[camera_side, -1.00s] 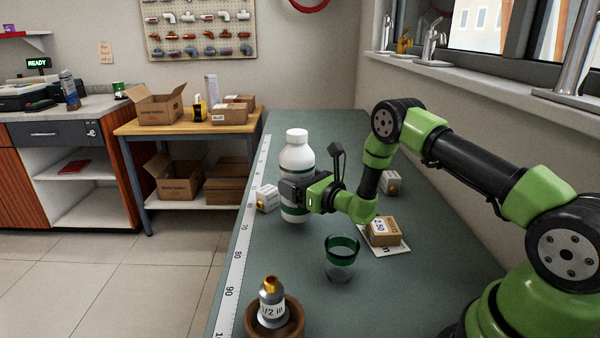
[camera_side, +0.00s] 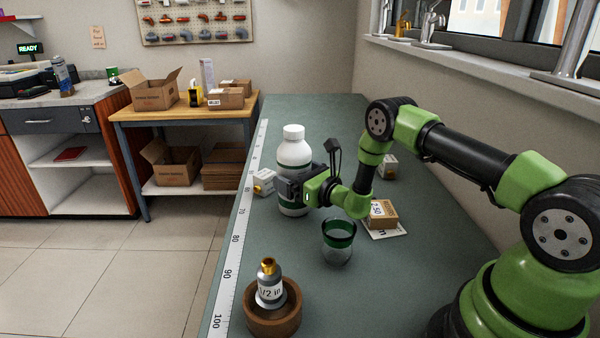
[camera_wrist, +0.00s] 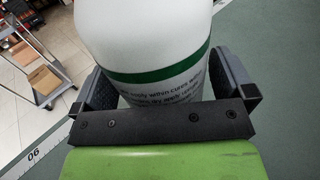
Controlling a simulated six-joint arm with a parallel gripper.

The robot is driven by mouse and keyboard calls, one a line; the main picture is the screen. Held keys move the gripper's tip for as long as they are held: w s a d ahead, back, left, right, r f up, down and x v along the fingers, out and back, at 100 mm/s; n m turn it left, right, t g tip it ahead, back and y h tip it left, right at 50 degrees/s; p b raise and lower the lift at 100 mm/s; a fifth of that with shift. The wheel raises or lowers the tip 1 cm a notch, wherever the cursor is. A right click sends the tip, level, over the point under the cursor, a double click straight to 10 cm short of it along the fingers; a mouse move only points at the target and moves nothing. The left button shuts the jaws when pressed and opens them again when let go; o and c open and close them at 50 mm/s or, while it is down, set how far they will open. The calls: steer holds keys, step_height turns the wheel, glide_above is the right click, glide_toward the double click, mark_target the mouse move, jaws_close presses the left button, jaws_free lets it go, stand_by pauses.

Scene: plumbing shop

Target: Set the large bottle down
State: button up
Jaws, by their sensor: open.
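The large bottle (camera_side: 294,152) is white with green bands and a white cap. It stands upright on the green bench top (camera_side: 300,300), near the ruler edge. My gripper (camera_side: 291,190) is at the lower half of the bottle, with its jaws open around it. In the wrist view the bottle (camera_wrist: 145,35) fills the space between the two dark fingers of my gripper (camera_wrist: 168,85). The bottle's lower front is partly hidden by my gripper. Whether the fingers touch the bottle is hard to tell.
A small white box (camera_side: 264,182) is close left of the bottle. A green-banded glass (camera_side: 338,242), a brown box (camera_side: 381,214) on a card and another box (camera_side: 388,167) stand to the right. A wooden bowl (camera_side: 272,325) holds a small bottle (camera_side: 269,288) in front.

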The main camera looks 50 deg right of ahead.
mark_target(305, 151)
steer(key=s, duration=0.4)
steer(key=shift+s, duration=0.3)
steer(key=r, duration=0.5)
steer(key=shift+s+r, duration=0.2)
steer(key=shift+r, duration=0.9)
